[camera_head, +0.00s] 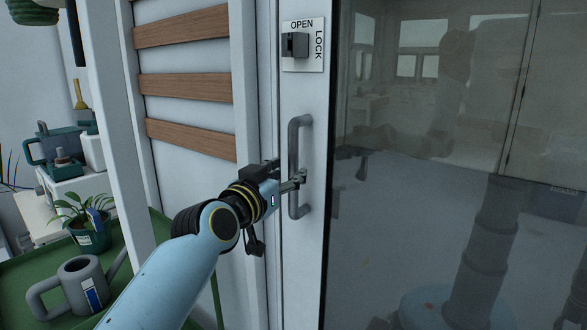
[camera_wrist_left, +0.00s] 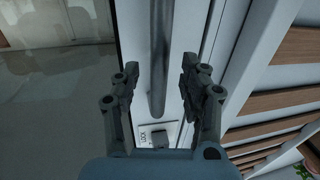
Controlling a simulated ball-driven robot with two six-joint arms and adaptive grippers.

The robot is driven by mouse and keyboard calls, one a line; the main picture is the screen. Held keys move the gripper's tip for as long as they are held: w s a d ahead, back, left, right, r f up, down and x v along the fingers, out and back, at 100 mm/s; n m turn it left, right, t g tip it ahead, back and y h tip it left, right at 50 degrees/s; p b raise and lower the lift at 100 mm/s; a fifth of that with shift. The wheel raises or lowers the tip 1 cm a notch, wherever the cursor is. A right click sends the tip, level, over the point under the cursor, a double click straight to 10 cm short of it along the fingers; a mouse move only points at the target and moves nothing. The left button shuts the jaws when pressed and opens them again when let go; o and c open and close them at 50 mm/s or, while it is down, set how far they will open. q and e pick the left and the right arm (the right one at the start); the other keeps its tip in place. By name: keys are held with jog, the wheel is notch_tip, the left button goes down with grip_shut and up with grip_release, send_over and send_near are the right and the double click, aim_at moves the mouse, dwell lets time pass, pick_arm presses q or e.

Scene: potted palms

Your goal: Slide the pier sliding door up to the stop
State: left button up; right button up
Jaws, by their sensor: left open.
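The pier sliding door has a pale frame (camera_head: 304,260) and a large glass pane (camera_head: 430,150). Its grey vertical bar handle (camera_head: 294,143) is on the left stile. My left gripper (camera_head: 293,182) is at the handle's lower half, and its fingers are open. In the left wrist view, the handle bar (camera_wrist_left: 158,55) runs between the two spread fingers (camera_wrist_left: 160,72), with a gap on each side. Contact with the bar cannot be made out. A plate marked OPEN and LOCK with a dark knob (camera_head: 295,45) is above the handle. My right gripper is not in view.
A white post and wooden slats (camera_head: 190,85) stand left of the door. A green table (camera_head: 150,230) at the left holds a grey watering can (camera_head: 82,283) and a potted plant (camera_head: 88,222). The glass reflects the room and my body.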

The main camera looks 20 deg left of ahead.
aim_at(291, 174)
pick_arm(q)
jog(key=shift+w+d, duration=0.15)
jog(key=shift+w, duration=0.75)
jog(key=shift+w+d, duration=0.15)
jog(key=shift+w, duration=0.7)
grip_shut()
jog(key=shift+w+d+f, duration=0.1)
jog(key=shift+w+f, duration=0.05)
jog(key=shift+f, duration=0.15)
